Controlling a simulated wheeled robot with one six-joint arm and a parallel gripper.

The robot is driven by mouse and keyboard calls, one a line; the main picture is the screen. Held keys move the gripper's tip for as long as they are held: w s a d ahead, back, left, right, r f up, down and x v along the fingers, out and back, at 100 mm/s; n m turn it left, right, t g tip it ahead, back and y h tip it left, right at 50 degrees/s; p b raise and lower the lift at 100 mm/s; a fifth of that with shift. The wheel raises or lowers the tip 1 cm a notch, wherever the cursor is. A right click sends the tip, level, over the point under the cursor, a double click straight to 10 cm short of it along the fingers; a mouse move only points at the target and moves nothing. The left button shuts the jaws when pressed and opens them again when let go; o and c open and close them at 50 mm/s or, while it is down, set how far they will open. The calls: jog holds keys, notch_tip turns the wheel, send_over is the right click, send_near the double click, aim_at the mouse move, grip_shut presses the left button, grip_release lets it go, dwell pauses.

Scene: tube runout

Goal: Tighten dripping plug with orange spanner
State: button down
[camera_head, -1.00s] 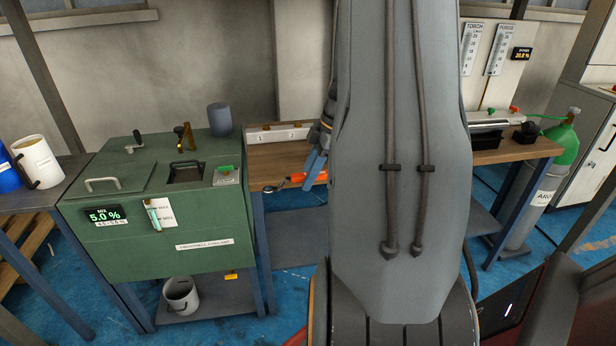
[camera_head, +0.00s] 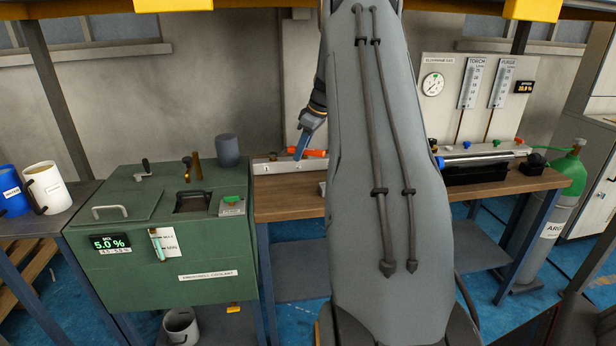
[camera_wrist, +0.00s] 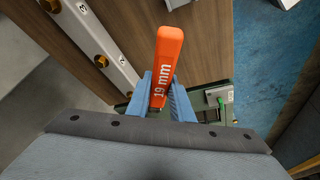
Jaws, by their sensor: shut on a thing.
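My gripper (camera_head: 302,150) is shut on the orange spanner (camera_head: 318,153). In the wrist view, the blue fingers (camera_wrist: 165,92) grip its orange handle (camera_wrist: 168,62), which is marked 19 mm. The spanner's jaw end is not clear in either view. In the head view the spanner is near the pale rail (camera_head: 285,167) at the back of the bench; I cannot tell whether they touch. The wrist view shows brass plugs (camera_wrist: 101,62) on the rail (camera_wrist: 112,72), beside numbers 2 and 3. My arm hides the rail's right part in the head view. No drip is discernible.
The green coolant tank (camera_head: 160,270) stands left of the wooden bench (camera_head: 285,205), with a dark cylinder (camera_head: 228,150) on top. A bucket (camera_head: 181,327) sits below it. A pipe rig (camera_head: 475,158) and a green gas cylinder (camera_head: 572,175) are to the right.

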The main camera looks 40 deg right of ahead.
jog(key=w+d+r+m, duration=0.2)
jog(key=w, duration=0.3)
jog(key=shift+t+h, duration=0.3)
jog(key=shift+w+d+f+b, duration=0.1)
jog(key=shift+f+b, duration=1.05)
jog(key=shift+f, duration=1.2)
jog(key=shift+f+b, duration=0.5)
jog(key=shift+f, duration=0.7)
